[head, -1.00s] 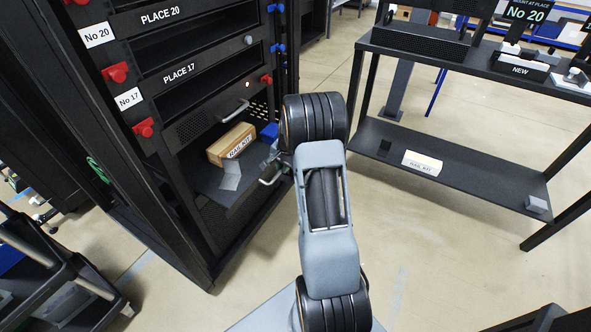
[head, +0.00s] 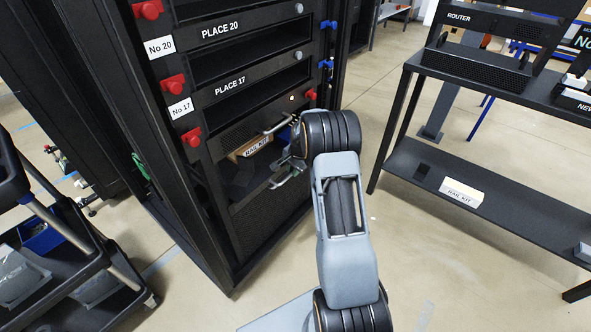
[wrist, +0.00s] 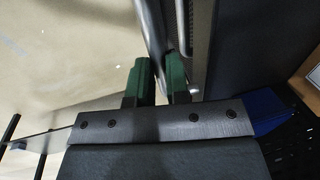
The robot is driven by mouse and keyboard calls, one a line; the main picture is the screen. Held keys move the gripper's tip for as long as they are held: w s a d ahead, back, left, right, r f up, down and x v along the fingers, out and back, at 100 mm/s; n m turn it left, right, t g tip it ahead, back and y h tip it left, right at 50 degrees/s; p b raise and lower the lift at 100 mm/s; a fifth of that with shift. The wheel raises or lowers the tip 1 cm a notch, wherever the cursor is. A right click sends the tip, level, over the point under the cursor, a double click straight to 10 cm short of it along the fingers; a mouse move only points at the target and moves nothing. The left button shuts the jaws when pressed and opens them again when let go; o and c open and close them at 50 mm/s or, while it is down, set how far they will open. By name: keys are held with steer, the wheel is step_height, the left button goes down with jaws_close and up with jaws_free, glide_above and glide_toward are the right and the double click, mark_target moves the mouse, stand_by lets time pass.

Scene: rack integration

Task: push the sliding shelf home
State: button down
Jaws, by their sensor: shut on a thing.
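The sliding shelf (head: 243,182) is a dark tray low in the black rack, under the slot marked PLACE 17. Little of it sticks out of the rack front. A RAIL KIT box (head: 256,145) sits on it, partly inside the rack. The shelf's metal handle (head: 287,179) is at its front edge and also shows in the wrist view (wrist: 153,35). My gripper (wrist: 159,72) has its green fingers closed around this handle. In the head view my arm partly hides the gripper and the shelf's right end.
Slots PLACE 20 (head: 222,32) and PLACE 17 (head: 232,88) have red latches at left. A cart (head: 85,265) is at lower left. Floor between is open.

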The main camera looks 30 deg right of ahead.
steer(key=c, duration=1.1)
jaws_free()
steer(key=shift+r, duration=0.1)
step_height(320, 180, up, 13)
steer(key=s+d+p, duration=0.1)
steer(key=s+p, duration=0.1)
steer(key=shift+s+r+p, duration=0.2)
steer(key=shift+p, duration=0.1)
